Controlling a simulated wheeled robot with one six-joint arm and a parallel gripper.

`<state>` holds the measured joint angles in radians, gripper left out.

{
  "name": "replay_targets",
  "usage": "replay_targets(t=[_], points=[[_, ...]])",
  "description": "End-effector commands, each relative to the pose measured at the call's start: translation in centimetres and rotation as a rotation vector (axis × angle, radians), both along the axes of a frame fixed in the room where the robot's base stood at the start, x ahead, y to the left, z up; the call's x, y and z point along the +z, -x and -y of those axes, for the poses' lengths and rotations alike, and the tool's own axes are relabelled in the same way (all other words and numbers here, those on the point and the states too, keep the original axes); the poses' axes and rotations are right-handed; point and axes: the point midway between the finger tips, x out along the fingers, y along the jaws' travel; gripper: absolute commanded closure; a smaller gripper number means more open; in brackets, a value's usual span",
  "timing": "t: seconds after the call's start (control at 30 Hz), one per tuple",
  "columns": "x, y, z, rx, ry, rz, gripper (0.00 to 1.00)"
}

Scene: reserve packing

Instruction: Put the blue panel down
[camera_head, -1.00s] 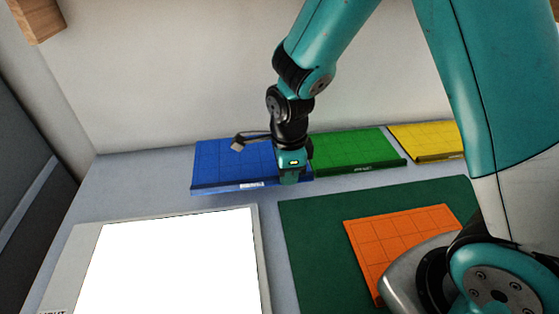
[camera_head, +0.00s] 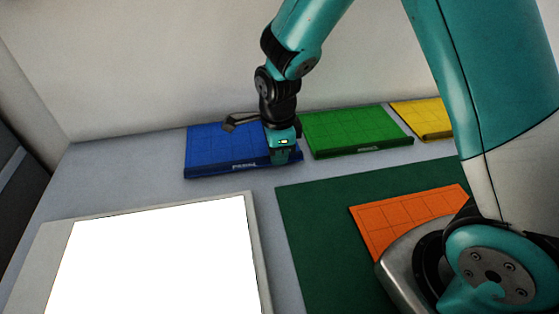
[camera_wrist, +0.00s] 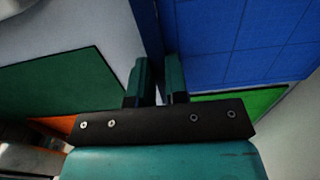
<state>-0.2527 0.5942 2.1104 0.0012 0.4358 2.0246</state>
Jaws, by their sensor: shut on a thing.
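The blue panel (camera_head: 222,147) lies at the back of the grey counter, left of the green panel, its front lip facing the camera. My gripper (camera_head: 283,157) is shut on its front lip near the right end. In the wrist view, the fingers (camera_wrist: 156,88) straddle the lip of the blue panel (camera_wrist: 245,38), and its gridded face spreads to the right. The panel looks about level with the counter. I cannot tell whether its underside touches the counter.
A green panel (camera_head: 350,129) and a yellow panel (camera_head: 425,118) stand in the same row to the right. An orange panel (camera_head: 405,215) lies on a dark green mat (camera_head: 310,225). A bright white light table (camera_head: 160,260) fills the front left. The wall rises close behind the row.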

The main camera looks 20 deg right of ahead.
Motion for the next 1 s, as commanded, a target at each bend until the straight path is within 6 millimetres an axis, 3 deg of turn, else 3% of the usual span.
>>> replay_targets(t=[0.03,0.43,0.47,0.57,0.83,1.0], points=[[-1.2,-0.1,-0.2,0.003,-0.001,0.001,1.0],[-1.3,-0.1,-0.3,0.006,0.0,0.0,1.0],[-1.2,-0.2,-0.3,0.005,0.0,0.0,0.81],[-1.1,-0.2,-0.3,0.005,0.0,0.0,0.6],[-1.0,-0.2,-0.3,0.005,0.0,0.001,0.6],[0.6,-0.3,-0.3,0.005,-0.001,0.005,0.6]])
